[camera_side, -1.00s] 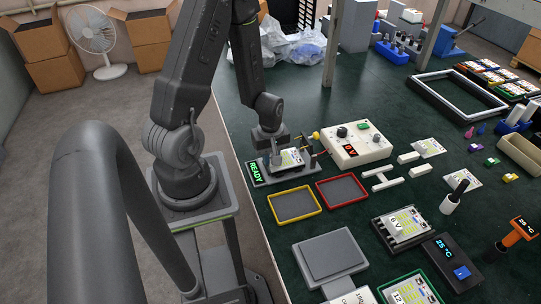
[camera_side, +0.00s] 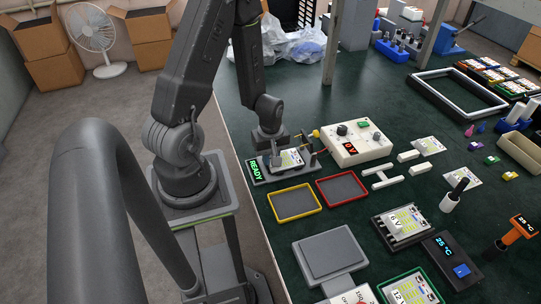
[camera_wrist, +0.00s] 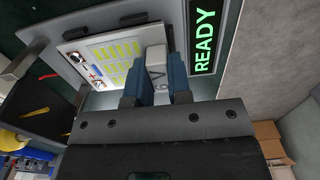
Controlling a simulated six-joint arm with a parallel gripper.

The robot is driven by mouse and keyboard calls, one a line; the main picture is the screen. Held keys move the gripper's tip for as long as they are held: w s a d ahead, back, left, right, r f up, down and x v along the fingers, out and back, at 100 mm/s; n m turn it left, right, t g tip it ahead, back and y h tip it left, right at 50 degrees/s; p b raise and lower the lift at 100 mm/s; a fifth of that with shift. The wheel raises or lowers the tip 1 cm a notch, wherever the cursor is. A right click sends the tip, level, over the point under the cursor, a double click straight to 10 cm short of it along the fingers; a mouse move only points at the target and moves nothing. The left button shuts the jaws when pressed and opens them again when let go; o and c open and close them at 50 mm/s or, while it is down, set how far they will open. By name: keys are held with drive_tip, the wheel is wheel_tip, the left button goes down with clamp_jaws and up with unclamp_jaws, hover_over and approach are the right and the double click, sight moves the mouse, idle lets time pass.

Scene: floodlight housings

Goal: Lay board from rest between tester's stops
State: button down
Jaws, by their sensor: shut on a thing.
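The board (camera_side: 291,157), white with yellow-green rows, is at the tester (camera_side: 262,177), whose display reads READY in green. My gripper (camera_side: 276,152) is shut on the grey block on the board. In the wrist view the two blue fingers of my gripper (camera_wrist: 158,78) stand either side of this block, and the board (camera_wrist: 104,52) lies flat-looking over the tester's grey plate. The READY display (camera_wrist: 204,40) is beside it. The fingers and board partly hide the stops; I cannot tell whether the board touches the plate.
A white supply box (camera_side: 358,147) reading 0 V stands right of the tester. Yellow (camera_side: 296,216) and red (camera_side: 341,203) rimmed trays in front are empty. A bare grey platform (camera_side: 329,281) stands nearer. A board marked 6 V (camera_side: 397,222) and a dark 25 °C meter (camera_side: 443,253) are at right.

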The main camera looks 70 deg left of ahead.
drive_tip(key=shift+f, duration=0.15)
drive_tip(key=c, duration=1)
unclamp_jaws()
wheel_tip(320, 180, up, 14)
drive_tip(key=s+d+r+m+t, duration=0.1)
drive_tip(key=d+r+m+t, duration=0.1)
drive_tip(key=d+r+m, duration=0.3)
drive_tip(key=s+d+r+m+t, duration=0.1)
drive_tip(key=d+r+m, duration=0.5)
drive_tip(key=m, duration=0.1)
drive_tip(key=s+d+r+m+t, duration=0.1)
drive_tip(key=d+r+m+t, duration=0.1)
drive_tip(key=d+r+m, duration=0.3)
drive_tip(key=shift+d+r+m+t, duration=0.2)
drive_tip(key=shift+r+m+t, duration=0.1)
drive_tip(key=shift+r+m, duration=0.25)
